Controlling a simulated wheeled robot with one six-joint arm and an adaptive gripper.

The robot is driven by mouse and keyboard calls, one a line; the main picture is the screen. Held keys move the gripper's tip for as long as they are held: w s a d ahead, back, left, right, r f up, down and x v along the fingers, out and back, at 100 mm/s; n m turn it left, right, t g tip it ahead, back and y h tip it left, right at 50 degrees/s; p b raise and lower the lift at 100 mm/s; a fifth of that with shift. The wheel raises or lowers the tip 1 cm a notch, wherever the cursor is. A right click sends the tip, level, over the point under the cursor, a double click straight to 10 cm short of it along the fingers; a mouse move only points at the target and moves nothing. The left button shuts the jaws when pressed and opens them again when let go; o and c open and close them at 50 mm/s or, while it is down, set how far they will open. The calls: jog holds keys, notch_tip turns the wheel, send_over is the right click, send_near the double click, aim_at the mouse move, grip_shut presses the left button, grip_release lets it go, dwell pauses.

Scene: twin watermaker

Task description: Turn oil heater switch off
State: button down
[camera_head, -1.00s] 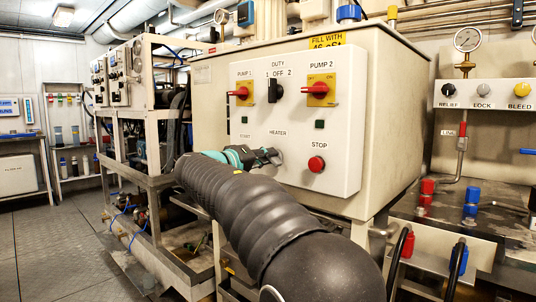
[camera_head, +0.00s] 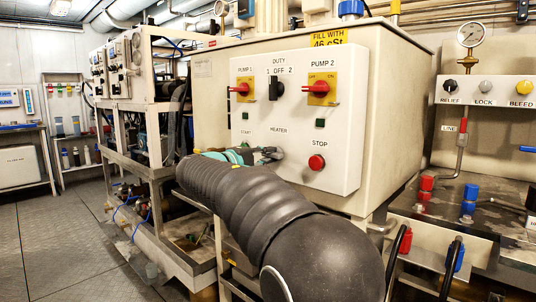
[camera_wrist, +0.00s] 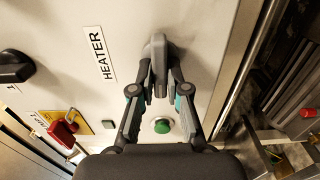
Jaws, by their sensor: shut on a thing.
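The white control panel (camera_head: 342,160) carries the label HEATER (camera_head: 279,131). The heater switch (camera_wrist: 159,45) is a grey knob with a bar handle beside that label in the wrist view. My gripper (camera_wrist: 160,75) has its two fingers closed on either side of the handle. In the head view my gripper (camera_head: 268,154) is at the panel just below the HEATER label, and it and my arm largely hide the switch. The switch's marked positions cannot be read.
Above are the red pump 1 switch (camera_head: 240,89), the black duty switch (camera_head: 276,87) and the red pump 2 switch (camera_head: 319,88). A red stop button (camera_head: 317,162) is to the right. A green start button (camera_wrist: 162,126) lies between my fingers in the wrist view.

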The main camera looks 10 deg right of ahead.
jog(key=shift+a+r, duration=0.1)
jog(key=c, duration=1.2)
grip_release()
jog(key=shift+o, duration=0.2)
jog(key=v, duration=1.2)
jog(key=shift+w, duration=0.1)
